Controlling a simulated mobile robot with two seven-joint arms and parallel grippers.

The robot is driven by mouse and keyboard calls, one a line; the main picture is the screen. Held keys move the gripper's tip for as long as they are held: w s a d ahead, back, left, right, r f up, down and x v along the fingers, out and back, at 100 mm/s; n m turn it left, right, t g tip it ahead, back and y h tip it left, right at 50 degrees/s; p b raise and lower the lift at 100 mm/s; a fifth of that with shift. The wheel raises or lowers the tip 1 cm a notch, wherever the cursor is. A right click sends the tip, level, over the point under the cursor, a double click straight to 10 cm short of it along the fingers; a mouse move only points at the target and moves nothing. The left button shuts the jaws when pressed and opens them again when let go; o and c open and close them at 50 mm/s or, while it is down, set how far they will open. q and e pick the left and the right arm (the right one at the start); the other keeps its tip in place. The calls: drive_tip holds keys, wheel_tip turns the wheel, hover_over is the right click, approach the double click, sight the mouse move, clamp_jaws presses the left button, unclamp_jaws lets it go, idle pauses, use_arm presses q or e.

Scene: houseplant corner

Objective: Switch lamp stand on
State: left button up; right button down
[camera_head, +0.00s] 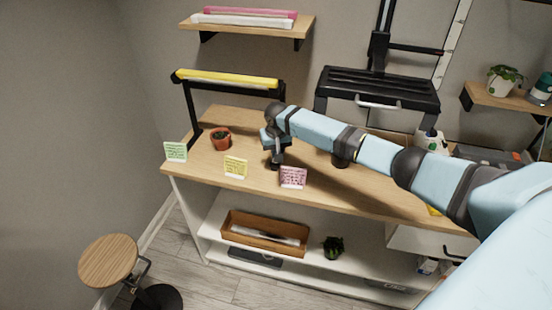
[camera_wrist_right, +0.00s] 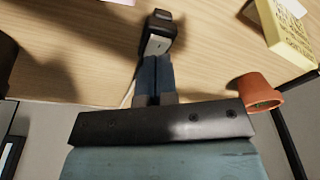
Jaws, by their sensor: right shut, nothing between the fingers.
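The lamp stand (camera_head: 190,110) is a black frame on the left of the tabletop, with a yellow tube (camera_head: 228,79) along its top bar. I cannot tell whether the tube is lit. In the right wrist view a small black switch box (camera_wrist_right: 160,24) with a pale grey rocker lies on the wood. My right gripper (camera_wrist_right: 154,60) is shut and empty, its tips right at the rocker's edge; I cannot tell whether they touch it. In the head view my right gripper (camera_head: 275,163) points down over the table and the switch is not clearly visible. My left gripper is not in view.
A terracotta pot (camera_head: 221,139) stands left of my right gripper. Green (camera_head: 175,152), yellow (camera_head: 236,167) and pink (camera_head: 293,178) note cards stand along the table's front edge. A black hooded fixture (camera_head: 378,88) is behind my arm. A stool (camera_head: 108,261) stands at front left.

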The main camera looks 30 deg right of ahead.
drive_tip(key=shift+f, duration=1.2)
idle(0.7)
wheel_tip(320, 180, up, 3)
drive_tip(key=p, duration=0.2)
drive_tip(key=shift+f+p, duration=0.1)
drive_tip(key=shift+p, duration=0.2)
wheel_tip(320, 180, up, 2)
drive_tip(key=p, duration=0.2)
drive_tip(key=shift+p, duration=0.3)
wheel_tip(320, 180, up, 2)
drive_tip(key=shift+p, duration=1)
